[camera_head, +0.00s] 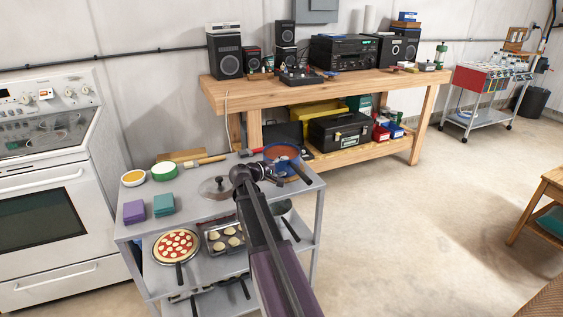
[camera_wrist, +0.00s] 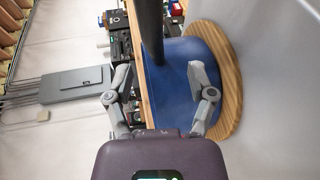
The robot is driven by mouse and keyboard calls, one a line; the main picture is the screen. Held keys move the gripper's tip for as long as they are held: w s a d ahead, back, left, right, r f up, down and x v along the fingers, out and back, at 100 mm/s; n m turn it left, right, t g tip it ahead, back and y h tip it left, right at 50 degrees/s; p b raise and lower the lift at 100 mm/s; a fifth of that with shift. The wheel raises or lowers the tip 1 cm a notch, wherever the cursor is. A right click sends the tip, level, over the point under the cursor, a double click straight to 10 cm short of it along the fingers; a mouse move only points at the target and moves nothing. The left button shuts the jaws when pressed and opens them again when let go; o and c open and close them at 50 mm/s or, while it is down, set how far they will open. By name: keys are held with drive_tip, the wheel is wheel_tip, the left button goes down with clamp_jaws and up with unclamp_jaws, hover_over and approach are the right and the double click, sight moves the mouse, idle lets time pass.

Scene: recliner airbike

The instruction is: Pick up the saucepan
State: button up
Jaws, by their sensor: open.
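The blue saucepan (camera_head: 282,151) stands on the top shelf of the grey cart, at its back right corner. Its dark handle (camera_head: 303,175) points toward the lower right. In the wrist view, the blue saucepan (camera_wrist: 180,95) shows large and sideways, on a round wooden board (camera_wrist: 228,75), with the dark handle (camera_wrist: 151,35) running up. My gripper (camera_wrist: 160,78) is open, its two fingers apart and the saucepan's side and handle base between them in the picture. Contact cannot be told. In the head view my gripper (camera_head: 272,170) is at the saucepan's near side and partly hides it.
The cart top (camera_head: 190,215) also holds a glass lid (camera_head: 216,187), purple sponges (camera_head: 134,211), teal sponges (camera_head: 164,204) and small bowls (camera_head: 163,171). A pizza pan (camera_head: 176,247) is on the shelf below. A stove (camera_head: 45,190) stands left, a wooden workbench (camera_head: 330,90) behind.

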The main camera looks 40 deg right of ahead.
sight(288, 164)
drive_tip(key=shift+x, duration=1.95)
drive_tip(key=shift+r, duration=0.15)
clamp_jaws()
